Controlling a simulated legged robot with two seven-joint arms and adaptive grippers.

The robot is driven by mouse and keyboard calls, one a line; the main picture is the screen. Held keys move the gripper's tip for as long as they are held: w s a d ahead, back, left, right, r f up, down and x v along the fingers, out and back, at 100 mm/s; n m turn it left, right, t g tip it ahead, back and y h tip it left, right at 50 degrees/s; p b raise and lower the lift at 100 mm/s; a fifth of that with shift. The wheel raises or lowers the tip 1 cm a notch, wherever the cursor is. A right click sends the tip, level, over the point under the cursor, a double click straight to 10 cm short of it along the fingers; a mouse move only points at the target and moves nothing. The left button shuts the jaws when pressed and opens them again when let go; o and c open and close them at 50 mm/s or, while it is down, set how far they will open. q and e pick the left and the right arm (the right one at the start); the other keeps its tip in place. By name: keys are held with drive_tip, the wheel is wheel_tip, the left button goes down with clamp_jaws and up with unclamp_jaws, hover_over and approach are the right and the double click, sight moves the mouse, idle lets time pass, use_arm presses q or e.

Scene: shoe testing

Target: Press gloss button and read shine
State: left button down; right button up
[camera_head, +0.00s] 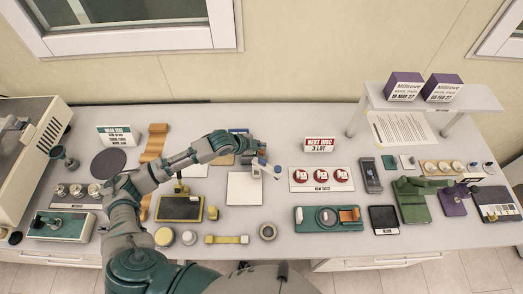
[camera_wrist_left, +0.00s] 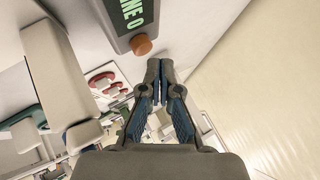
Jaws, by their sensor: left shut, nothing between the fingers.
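In the left wrist view, a dark grey meter (camera_wrist_left: 112,22) with green display text, partly cut off and reading "INE 0", is at the top. An orange-brown button (camera_wrist_left: 141,45) sticks out of its end. My left gripper (camera_wrist_left: 158,65) is shut and empty, its tips just beside and below the button; I cannot tell whether they touch it. In the head view my left gripper (camera_head: 262,165) is small, above the middle of the table, and the meter cannot be made out clearly beside it. My right gripper is not in view.
A white pad (camera_head: 244,190) lies below the left gripper. A card with red discs (camera_head: 321,179) is to its right, beside a dark handheld device (camera_head: 370,175). A white shelf (camera_head: 470,98) stands back right.

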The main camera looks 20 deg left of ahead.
use_arm(q)
drive_tip(key=shift+a, duration=0.1)
drive_tip(key=shift+d+f, duration=0.2)
drive_tip(key=shift+f, duration=0.05)
drive_tip(key=shift+d, duration=0.15)
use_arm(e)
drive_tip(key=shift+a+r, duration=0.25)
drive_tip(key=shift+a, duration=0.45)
use_arm(q)
drive_tip(key=shift+f, duration=0.1)
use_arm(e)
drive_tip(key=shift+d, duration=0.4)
